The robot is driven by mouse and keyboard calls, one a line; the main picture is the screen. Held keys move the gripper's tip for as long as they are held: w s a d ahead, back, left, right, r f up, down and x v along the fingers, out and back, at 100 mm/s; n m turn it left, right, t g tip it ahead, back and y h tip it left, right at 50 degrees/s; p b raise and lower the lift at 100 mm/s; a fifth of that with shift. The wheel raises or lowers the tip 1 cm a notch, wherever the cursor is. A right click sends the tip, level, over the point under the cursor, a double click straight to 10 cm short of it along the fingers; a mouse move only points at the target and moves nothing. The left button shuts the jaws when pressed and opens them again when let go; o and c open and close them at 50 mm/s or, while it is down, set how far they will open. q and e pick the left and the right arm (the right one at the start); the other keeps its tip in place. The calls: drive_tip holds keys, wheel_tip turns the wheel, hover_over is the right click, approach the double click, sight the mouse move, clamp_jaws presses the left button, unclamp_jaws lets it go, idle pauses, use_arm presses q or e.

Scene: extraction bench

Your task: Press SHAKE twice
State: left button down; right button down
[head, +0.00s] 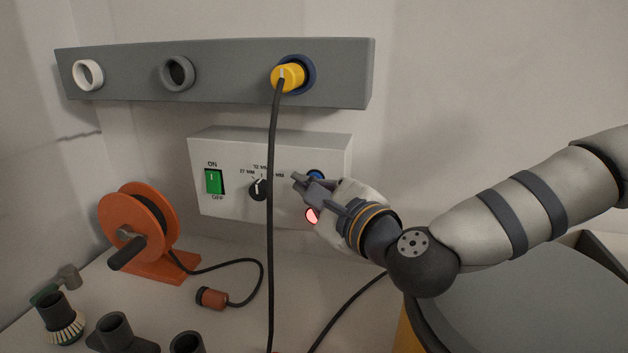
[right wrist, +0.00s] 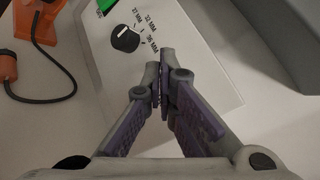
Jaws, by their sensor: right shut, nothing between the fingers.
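A white control box (head: 228,142) is mounted on the wall. I cannot read a SHAKE label. In the right wrist view the shut fingertips (right wrist: 159,75) lie over the box face, below the knob (right wrist: 125,38); no button shows there. My left gripper is not in view.
A grey rail (head: 225,75) above the box holds a yellow plug (head: 288,78). Its black cable (head: 271,250) hangs across the box front, left of my right gripper. An orange reel (head: 135,225) and dark fittings (head: 113,328) stand at left. A grey-topped drum stands at right.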

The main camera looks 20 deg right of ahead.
drive_tip(key=shift+w, duration=0.1)
idle(0.6)
drive_tip(key=shift+w+d, duration=0.25)
drive_tip(key=shift+w+d, duration=0.25)
drive_tip(key=shift+w, duration=0.1)
idle(0.6)
idle(0.4)
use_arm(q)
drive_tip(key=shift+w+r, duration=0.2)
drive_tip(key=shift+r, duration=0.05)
use_arm(e)
drive_tip(key=shift+s+a, duration=0.45)
drive_tip(key=shift+s, duration=0.25)
use_arm(q)
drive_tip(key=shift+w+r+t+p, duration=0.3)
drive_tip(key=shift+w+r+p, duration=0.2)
drive_tip(key=shift+p, duration=0.15)
use_arm(e)
drive_tip(key=s+a, duration=0.1)
drive_tip(key=s, duration=0.1)
drive_tip(key=s+a, duration=0.2)
drive_tip(key=shift+d, duration=0.1)
idle(0.9)
